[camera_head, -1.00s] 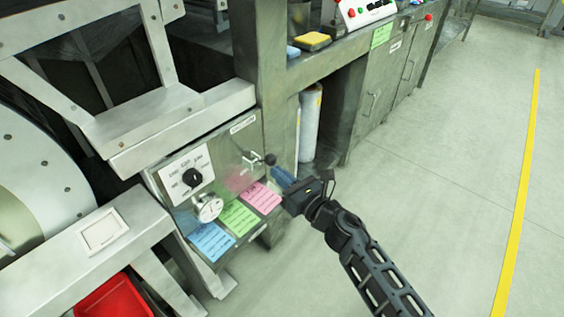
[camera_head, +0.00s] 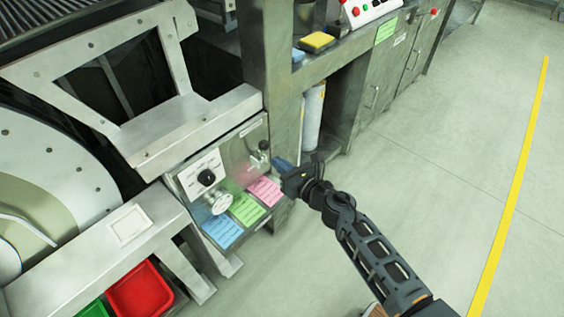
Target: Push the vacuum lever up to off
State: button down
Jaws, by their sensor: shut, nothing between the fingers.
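The vacuum lever (camera_head: 264,146), with a dark ball knob, sits at the upper right of the grey control panel (camera_head: 237,160). Its knob points up, away from the panel's coloured cards. My gripper (camera_head: 278,163) is shut and empty, with blue fingertips just below and to the right of the lever. I cannot tell whether the fingertips touch it. The small label (camera_head: 250,128) above the lever is too small to read.
A black rotary knob (camera_head: 206,177) and a round gauge (camera_head: 221,204) are left of the lever. Blue, green and pink cards (camera_head: 264,191) hang below. A metal post (camera_head: 270,80) stands just above. Open floor (camera_head: 420,170) lies to the right.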

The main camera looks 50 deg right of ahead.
aim_at(265, 146)
jog(key=shift+w+r+p, duration=1.2)
jog(key=shift+w+r, duration=0.3)
jog(key=shift+r, duration=0.05)
